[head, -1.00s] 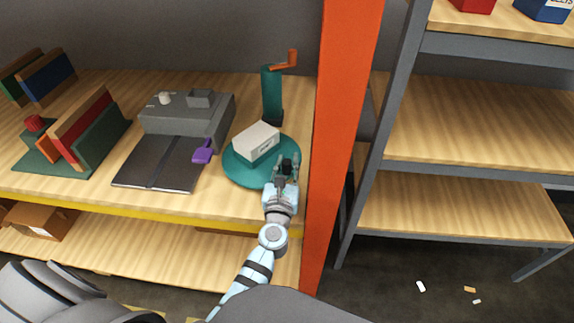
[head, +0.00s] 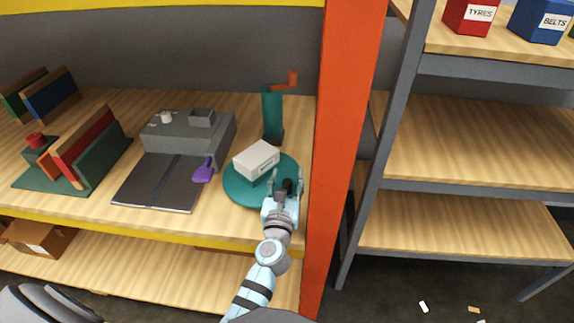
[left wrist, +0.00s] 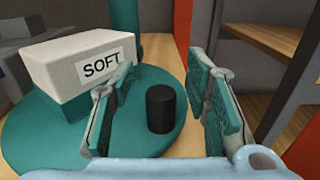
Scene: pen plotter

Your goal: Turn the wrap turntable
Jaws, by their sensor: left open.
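The wrap turntable is a round teal disc (head: 236,191) on the wooden shelf beside the orange post. A white box (head: 256,159) sits on its far left part; in the left wrist view the box (left wrist: 60,72) carries a label reading SOFT. A short black knob (left wrist: 161,109) stands upright on the disc near its right edge. My left gripper (head: 287,184) is open over the right part of the disc. In the left wrist view its fingers (left wrist: 165,105) stand on either side of the knob, with gaps showing on both sides. My right gripper is not in view.
A teal post with an orange crank (head: 272,113) stands behind the disc. To the left are a grey machine with a dark plate (head: 158,181), a purple scoop-like piece (head: 203,171) and colored upright boards (head: 84,146). The orange upright (head: 340,150) is close on the right.

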